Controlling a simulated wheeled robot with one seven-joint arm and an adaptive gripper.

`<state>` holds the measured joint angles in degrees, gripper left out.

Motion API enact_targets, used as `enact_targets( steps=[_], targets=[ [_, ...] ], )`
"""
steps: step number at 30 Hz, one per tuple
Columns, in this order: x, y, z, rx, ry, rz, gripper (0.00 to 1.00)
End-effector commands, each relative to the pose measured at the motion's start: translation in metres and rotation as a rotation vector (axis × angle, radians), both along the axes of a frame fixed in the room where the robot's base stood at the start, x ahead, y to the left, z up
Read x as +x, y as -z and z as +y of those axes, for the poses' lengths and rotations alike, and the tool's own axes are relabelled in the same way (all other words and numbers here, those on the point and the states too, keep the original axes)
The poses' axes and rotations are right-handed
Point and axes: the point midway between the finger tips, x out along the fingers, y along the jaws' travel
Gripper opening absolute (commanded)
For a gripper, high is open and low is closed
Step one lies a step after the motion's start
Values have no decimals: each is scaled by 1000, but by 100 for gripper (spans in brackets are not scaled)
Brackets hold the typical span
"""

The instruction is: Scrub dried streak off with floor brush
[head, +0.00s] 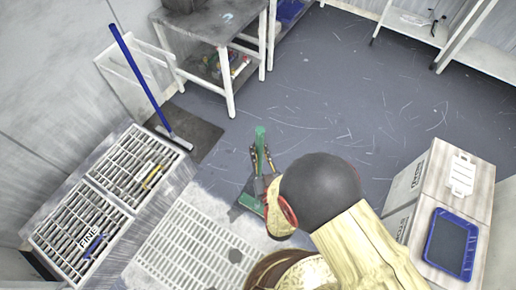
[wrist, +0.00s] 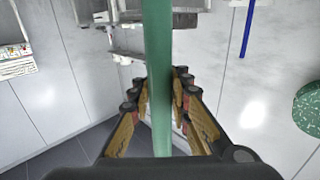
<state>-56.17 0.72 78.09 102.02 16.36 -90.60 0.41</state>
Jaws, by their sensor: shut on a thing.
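My gripper (head: 262,160) is shut on the green handle of the floor brush (head: 261,137), in the middle of the head view. A green flat part (head: 250,204) shows lower down beside my arm, partly hidden; its bristles cannot be made out. In the wrist view the green handle (wrist: 160,35) runs upright between the fingers of my gripper (wrist: 161,85). A dark grey roundish mark (head: 235,256) lies on the pale slotted floor grate (head: 180,250). I cannot tell whether it is the dried streak.
A blue-handled tool (head: 138,75) leans at the left wall above a dark mat (head: 198,137). A slotted bench (head: 172,172) stands at left. A cabinet (head: 402,185) with a blue tray (head: 430,245) stands at right. Scratched grey floor (head: 340,80) is open at the back.

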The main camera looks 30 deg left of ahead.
Motion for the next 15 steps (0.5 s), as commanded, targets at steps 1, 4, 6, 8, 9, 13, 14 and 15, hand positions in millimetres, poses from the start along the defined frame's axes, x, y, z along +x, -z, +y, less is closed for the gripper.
enact_targets(
  steps=[1,4,6,8,9,13,14,15],
  targets=[
    [1,-1,0,0,1,-3,0],
    [5,-1,-1,0,3,-3,0],
    [10,0,-1,0,4,-3,0],
    [15,0,-2,-1,4,-2,0],
    [18,0,-2,-1,5,-2,0],
    [27,0,-3,-1,4,-3,0],
    [29,0,-3,-1,4,-3,0],
    [31,0,-3,-2,3,-3,0]
  ],
)
